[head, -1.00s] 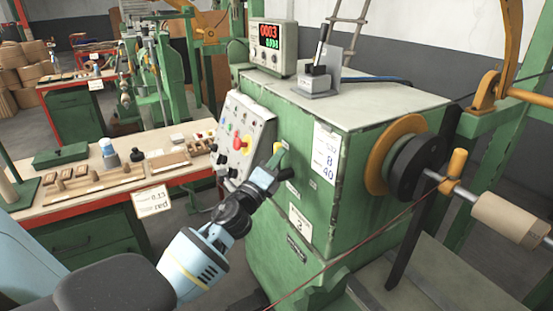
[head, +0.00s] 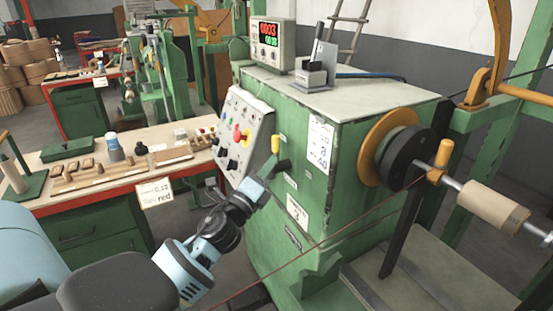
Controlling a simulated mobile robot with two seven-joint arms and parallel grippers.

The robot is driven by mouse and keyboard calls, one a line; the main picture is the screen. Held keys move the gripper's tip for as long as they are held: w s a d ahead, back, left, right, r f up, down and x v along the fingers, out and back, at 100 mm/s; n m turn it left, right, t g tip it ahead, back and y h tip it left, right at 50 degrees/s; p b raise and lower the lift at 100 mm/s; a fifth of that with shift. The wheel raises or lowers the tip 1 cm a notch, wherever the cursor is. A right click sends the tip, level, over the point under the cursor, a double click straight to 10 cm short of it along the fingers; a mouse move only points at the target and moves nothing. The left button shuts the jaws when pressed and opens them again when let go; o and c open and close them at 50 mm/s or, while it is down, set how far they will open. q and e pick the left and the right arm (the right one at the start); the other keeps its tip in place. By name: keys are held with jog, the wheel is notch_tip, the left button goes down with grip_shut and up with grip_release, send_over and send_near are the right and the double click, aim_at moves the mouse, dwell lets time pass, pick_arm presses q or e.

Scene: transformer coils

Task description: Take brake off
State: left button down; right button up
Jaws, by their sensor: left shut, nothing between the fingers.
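The green winding machine (head: 375,145) stands at the centre. A short lever with a yellow grip (head: 275,145) sticks out of its front face, right of the control panel (head: 242,135); I cannot tell for sure that it is the brake. A black lever (head: 317,50) stands in a grey bracket on top of the machine. My left gripper (head: 264,180) is shut and empty, just below and left of the yellow-gripped lever. I cannot tell whether its fingertips touch the lever's dark lower part. My right gripper is not in view.
The counter box (head: 267,45) sits on the machine top. On the right are an orange-rimmed disc (head: 373,150) and a shaft with a tan spool (head: 493,218). A thin red wire crosses low in front. A workbench (head: 110,190) with small parts stands left.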

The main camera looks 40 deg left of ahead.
pick_arm(q)
jog(key=s, duration=0.2)
jog(key=s+d, duration=0.1)
jog(key=s, duration=0.2)
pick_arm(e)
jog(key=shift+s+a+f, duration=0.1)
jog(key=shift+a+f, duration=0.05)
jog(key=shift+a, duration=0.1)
